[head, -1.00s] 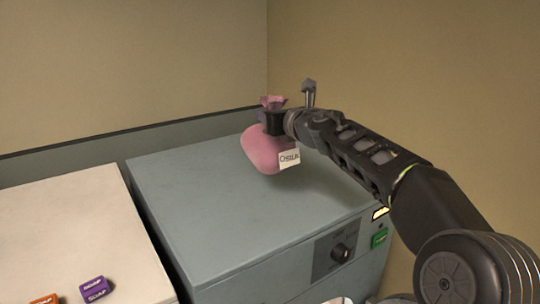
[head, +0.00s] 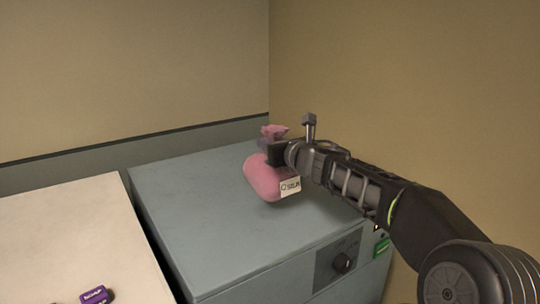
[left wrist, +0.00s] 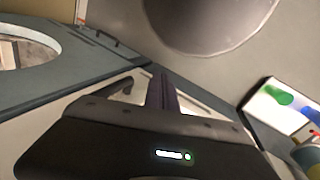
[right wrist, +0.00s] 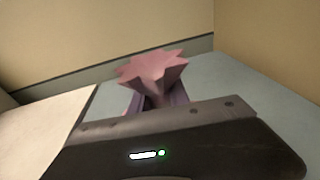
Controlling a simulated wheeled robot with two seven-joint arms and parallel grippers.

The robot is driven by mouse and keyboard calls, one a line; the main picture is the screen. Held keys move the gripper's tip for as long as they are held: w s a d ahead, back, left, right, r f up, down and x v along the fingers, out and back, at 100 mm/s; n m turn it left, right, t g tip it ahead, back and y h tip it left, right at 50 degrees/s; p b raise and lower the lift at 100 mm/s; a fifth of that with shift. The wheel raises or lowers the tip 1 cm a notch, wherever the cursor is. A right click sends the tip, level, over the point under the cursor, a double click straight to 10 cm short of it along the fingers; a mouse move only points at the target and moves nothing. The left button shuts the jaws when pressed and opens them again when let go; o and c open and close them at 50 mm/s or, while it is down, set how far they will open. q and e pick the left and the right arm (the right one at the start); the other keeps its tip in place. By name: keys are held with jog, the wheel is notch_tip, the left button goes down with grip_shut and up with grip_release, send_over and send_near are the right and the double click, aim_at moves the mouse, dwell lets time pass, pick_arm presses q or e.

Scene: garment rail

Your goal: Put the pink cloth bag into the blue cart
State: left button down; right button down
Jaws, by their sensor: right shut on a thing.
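The pink cloth bag (head: 264,182) is a rounded sack with a gathered neck and a white label, whose print is hard to read. My right gripper (head: 277,153) is shut around its neck and holds it over the grey-blue machine top (head: 190,200). In the right wrist view the flared top of the bag (right wrist: 155,70) stands up between the fingers. Whether the bag touches the machine top I cannot tell. My left gripper (left wrist: 163,93) shows only in the left wrist view, with its fingers close together and nothing between them. I see no blue cart in these views.
A pale top (head: 70,230) stands left of the machine, with a purple soap box (head: 95,295) near the bottom edge. Walls close off the back and right.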

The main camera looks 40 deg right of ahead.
jog(key=shift+f, duration=1.5)
jog(key=c, duration=1.2)
grip_release()
jog(key=shift+f, duration=0.1)
jog(key=shift+c, duration=0.2)
jog(key=shift+s, duration=0.15)
jog(key=r, duration=0.2)
send_over(272, 184)
jog(key=s+d, duration=0.3)
jog(key=s, duration=0.2)
jog(key=shift+w+a+f, duration=0.1)
jog(key=shift+w+f, duration=0.1)
